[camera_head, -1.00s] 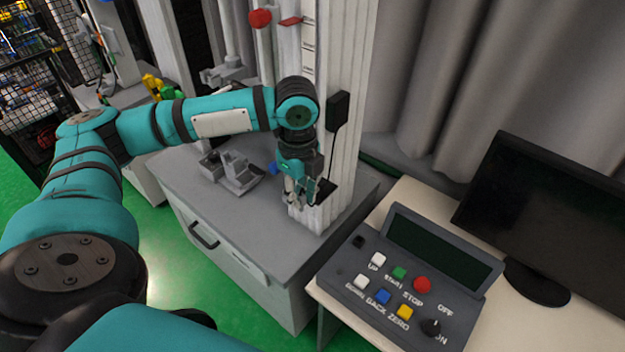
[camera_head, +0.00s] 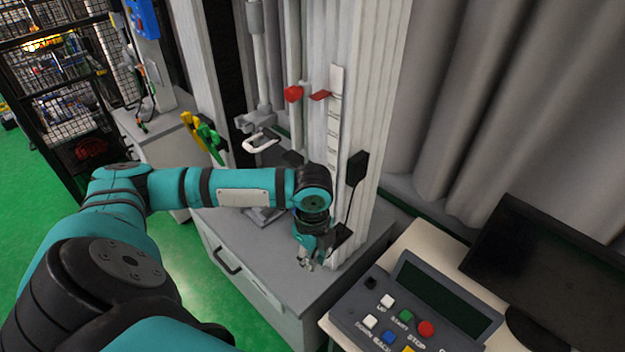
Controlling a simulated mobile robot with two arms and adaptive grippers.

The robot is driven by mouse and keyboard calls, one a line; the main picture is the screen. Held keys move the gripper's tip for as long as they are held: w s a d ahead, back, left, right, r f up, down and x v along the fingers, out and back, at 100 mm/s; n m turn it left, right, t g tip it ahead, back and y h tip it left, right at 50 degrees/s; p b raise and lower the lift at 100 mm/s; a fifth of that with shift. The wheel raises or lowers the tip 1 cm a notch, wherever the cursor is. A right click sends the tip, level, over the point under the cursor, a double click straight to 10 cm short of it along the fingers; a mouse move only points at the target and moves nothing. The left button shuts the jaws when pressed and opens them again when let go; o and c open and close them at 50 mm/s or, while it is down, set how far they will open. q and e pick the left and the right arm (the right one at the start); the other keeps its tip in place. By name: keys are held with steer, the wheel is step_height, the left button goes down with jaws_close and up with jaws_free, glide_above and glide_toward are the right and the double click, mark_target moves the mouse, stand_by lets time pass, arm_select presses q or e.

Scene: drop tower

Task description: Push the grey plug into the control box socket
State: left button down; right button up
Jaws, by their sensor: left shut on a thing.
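The grey control box (camera_head: 450,318) with a dark screen and coloured buttons lies on the light table at the lower right. A small dark square (camera_head: 370,283), perhaps the socket, sits at its upper left corner. My left gripper (camera_head: 308,263) points down above the grey cabinet top, close to the white column and left of the control box, apart from it. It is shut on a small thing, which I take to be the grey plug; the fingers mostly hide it. My right gripper is not in view.
A black adapter (camera_head: 357,168) with a cable hangs on the white column (camera_head: 385,110). A black monitor (camera_head: 550,265) stands right of the control box. The grey cabinet (camera_head: 262,262) lies under my left arm. Yellow and green handles (camera_head: 203,135) are behind it.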

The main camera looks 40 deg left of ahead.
arm_select(q)
steer(key=shift+s, duration=0.1)
steer(key=shift+f, duration=0.2)
steer(key=w+d+f+b, duration=0.2)
steer(key=w+d, duration=0.2)
steer(key=w, duration=0.4)
steer(key=w+d+f+b, duration=0.1)
steer(key=w+d+f, duration=0.3)
steer(key=w, duration=0.5)
steer(key=shift+s+d+f+b, duration=0.1)
steer(key=shift+d+f+b, duration=0.05)
steer(key=shift+f+b, duration=3.25)
steer(key=shift+s+d+f+b, duration=0.1)
steer(key=shift+d+f+b, duration=0.05)
steer(key=shift+f+b, duration=3.15)
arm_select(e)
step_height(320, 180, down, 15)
arm_select(q)
steer(key=shift+f+p, duration=0.4)
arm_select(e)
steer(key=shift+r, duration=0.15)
arm_select(q)
steer(key=c, duration=1.2)
jaws_free()
steer(key=shift+o, duration=0.2)
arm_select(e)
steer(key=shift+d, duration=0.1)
